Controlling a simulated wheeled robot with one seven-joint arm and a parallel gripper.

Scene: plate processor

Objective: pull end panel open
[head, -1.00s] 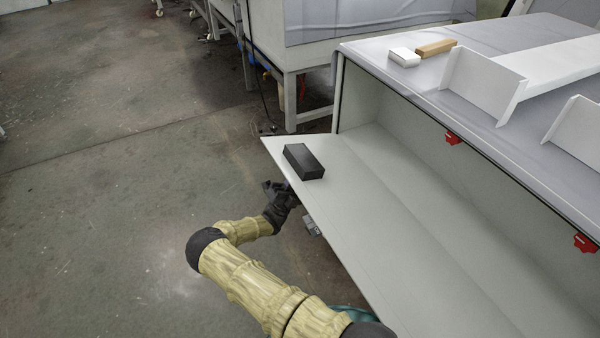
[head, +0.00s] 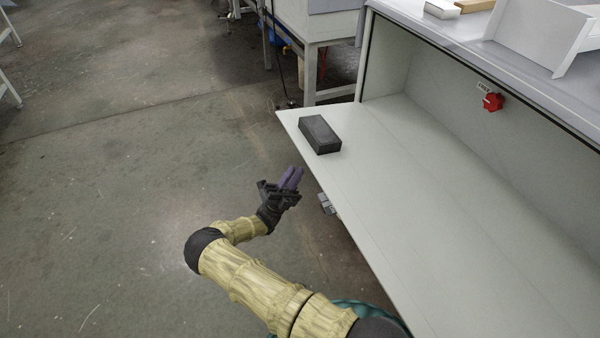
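The end panel (head: 415,210) is a long pale grey-white panel, folded down and lying about flat in front of the open cabinet. A small grey metal fitting (head: 326,203) shows at its left edge. My gripper (head: 292,180) is in the head view, left of the panel's edge and apart from the fitting. Its purple-grey fingers point up and to the right, close together. Nothing can be made out between them, and the gap is too small to judge.
A black block (head: 320,135) lies on the panel's far left corner. Inside the cabinet is a red knob (head: 492,102). A white block (head: 441,9) and a brown block (head: 474,5) sit on the cabinet top. A white table (head: 310,40) stands behind. The floor (head: 110,200) at left is clear.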

